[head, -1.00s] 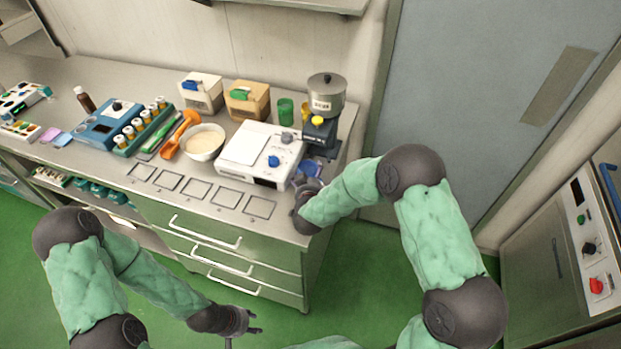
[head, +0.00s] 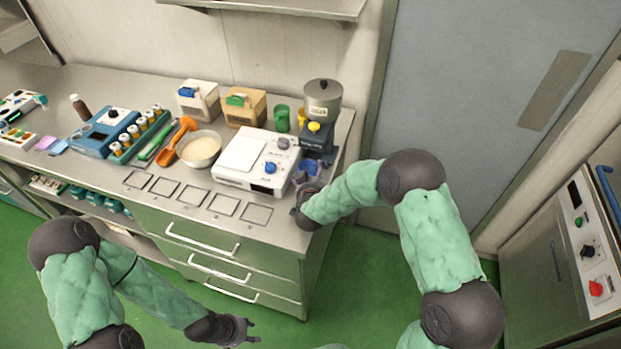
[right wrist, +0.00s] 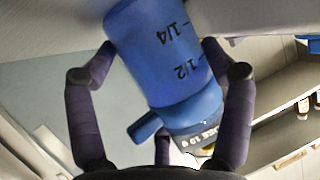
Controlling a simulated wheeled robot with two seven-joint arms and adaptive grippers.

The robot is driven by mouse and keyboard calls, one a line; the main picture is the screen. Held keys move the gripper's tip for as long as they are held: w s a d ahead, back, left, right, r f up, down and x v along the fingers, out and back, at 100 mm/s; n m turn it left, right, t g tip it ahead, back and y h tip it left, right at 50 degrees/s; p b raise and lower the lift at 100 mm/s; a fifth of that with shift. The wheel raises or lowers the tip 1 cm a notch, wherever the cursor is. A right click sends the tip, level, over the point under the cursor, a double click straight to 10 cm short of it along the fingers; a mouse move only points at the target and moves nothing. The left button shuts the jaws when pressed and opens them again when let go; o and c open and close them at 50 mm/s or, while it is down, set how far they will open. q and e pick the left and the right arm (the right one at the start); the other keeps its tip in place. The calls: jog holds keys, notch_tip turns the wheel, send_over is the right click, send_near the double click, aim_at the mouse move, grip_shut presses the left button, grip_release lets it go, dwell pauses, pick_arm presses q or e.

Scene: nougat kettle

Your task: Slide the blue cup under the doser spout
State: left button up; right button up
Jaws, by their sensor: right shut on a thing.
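The blue cup (right wrist: 165,60), marked 1/4 and 1/2, lies between the two dark fingers of my right gripper (right wrist: 158,65), which is shut on it. In the head view the cup (head: 312,167) is partly hidden by that gripper (head: 305,188) at the counter's right end. The doser (head: 322,103) has a grey hopper on a dark body and stands just behind the cup. I cannot tell whether the cup is directly under its spout. My left gripper (head: 246,332) is open and empty, in front of the drawers.
A white scale-like device (head: 242,157) with a blue knob stands close left of the cup. A green cup (head: 282,118) stands left of the doser. A white bowl (head: 201,149) and an orange scoop (head: 177,139) are further left.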

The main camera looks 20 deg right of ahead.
jog(key=shift+w+d, duration=0.4)
jog(key=shift+w, duration=0.1)
jog(key=shift+w, duration=0.1)
dwell(0.3)
jog(key=shift+w+d+b, duration=0.25)
jog(key=shift+w+d, duration=0.5)
jog(key=shift+w, duration=0.25)
jog(key=shift+w+d+b, duration=0.25)
jog(key=shift+w+d, duration=0.45)
jog(key=shift+w, duration=0.25)
jog(key=shift+w+d, duration=0.15)
jog(key=shift+w+d, duration=0.35)
jog(key=shift+w, duration=0.2)
jog(key=o, duration=1)
jog(key=shift+s, duration=0.1)
